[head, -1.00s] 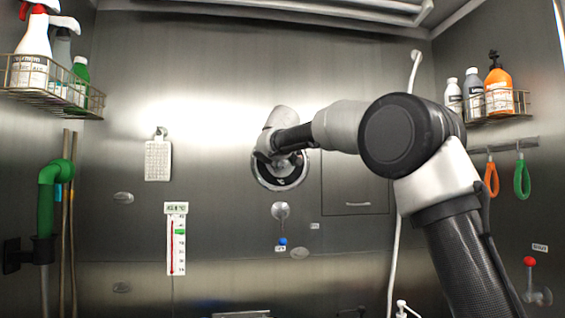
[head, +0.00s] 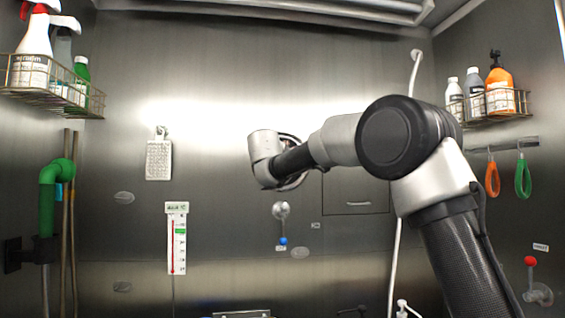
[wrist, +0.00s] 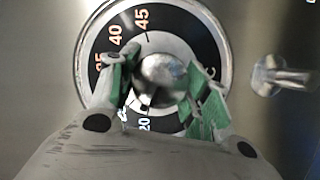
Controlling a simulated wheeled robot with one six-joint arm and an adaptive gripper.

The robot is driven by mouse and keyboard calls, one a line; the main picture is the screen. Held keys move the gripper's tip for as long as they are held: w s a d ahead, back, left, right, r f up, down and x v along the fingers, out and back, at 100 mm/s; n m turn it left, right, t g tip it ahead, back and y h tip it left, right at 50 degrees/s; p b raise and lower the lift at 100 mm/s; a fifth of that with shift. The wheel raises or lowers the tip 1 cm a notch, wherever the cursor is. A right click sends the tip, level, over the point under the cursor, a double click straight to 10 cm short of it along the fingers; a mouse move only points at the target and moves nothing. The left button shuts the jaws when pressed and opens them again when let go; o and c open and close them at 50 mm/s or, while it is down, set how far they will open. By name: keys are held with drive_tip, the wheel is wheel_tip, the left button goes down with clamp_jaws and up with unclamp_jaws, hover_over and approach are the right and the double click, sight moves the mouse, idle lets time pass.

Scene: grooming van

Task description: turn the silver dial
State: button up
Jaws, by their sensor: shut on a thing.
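The silver dial (wrist: 162,72) is a round metal knob in the middle of a black ring (wrist: 190,32) with numbers such as 20, 35, 40 and 45. In the wrist view my gripper (wrist: 156,88) has its green-padded fingers on either side of the knob, shut on it. In the head view the dial's ring (head: 297,181) shows only at its right edge on the back wall. My wrist hides the rest of it, and my fingers are hidden there too.
A lever with a blue knob (head: 283,241) is below the dial; a metal fitting (wrist: 282,76) shows right of it in the wrist view. A wall panel with a handle (head: 357,204) and a white hose (head: 396,255) are to the right. A thermometer (head: 177,240) hangs left.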

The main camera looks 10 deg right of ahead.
drive_tip(key=shift+f+n, duration=0.1)
drive_tip(key=shift+n, duration=0.7)
drive_tip(key=shift+t, duration=0.3)
drive_tip(key=o, duration=1)
drive_tip(key=v, duration=1.2)
